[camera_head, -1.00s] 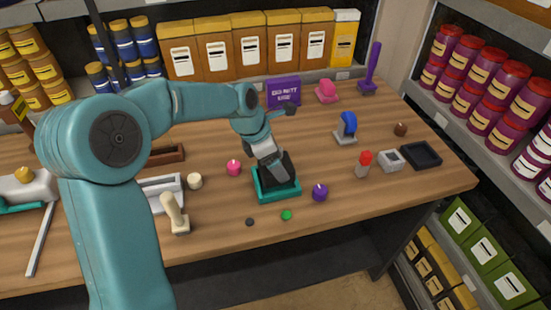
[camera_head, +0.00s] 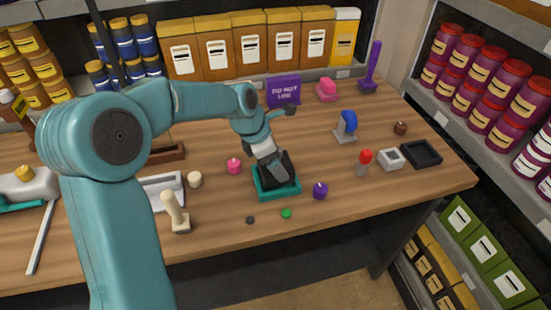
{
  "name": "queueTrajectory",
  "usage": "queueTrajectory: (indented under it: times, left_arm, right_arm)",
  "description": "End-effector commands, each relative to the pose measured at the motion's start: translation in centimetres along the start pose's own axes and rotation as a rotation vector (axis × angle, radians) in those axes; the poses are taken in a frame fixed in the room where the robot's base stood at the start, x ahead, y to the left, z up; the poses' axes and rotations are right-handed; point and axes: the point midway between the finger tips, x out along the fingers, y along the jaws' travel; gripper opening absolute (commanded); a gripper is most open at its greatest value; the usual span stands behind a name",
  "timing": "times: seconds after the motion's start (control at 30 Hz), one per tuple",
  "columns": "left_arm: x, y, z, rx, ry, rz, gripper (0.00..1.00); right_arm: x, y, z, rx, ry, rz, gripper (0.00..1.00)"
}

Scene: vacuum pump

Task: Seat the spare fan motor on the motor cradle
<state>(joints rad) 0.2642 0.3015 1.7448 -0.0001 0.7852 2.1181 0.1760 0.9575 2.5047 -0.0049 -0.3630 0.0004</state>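My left arm reaches in from the left, and its gripper (camera_head: 273,174) points down at a teal base (camera_head: 278,193) on the table, which looks like the motor cradle. A dark block (camera_head: 288,166), possibly the fan motor, is at the fingers, within the outline of the teal base. The gripper and the block overlap in this view, so I cannot tell whether the fingers are closed on it or whether it rests fully on the base. My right gripper is not in view.
Pink (camera_head: 234,166) and purple (camera_head: 320,190) knobs flank the base, with a green button (camera_head: 286,213) in front. A cream-handled stamp (camera_head: 177,212) stands left. A blue-topped item (camera_head: 347,126), a red-capped item (camera_head: 364,162) and a black tray (camera_head: 421,153) are right. Bare table lies front right.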

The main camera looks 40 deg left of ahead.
Motion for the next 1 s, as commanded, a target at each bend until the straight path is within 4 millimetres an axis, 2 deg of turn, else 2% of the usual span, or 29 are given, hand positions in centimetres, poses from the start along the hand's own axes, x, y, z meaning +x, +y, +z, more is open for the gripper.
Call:
queueTrajectory:
  times: [0.6, 1.0]
  left_arm:
    - [1.3, 0.0, -0.5, 0.0, -0.002, 0.001, 0.24]
    - [1.3, 0.1, -0.5, 0.0, -0.002, 0.002, 0.24]
  right_arm:
    - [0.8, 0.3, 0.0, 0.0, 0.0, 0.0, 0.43]
    - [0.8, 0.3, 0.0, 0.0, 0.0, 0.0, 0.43]
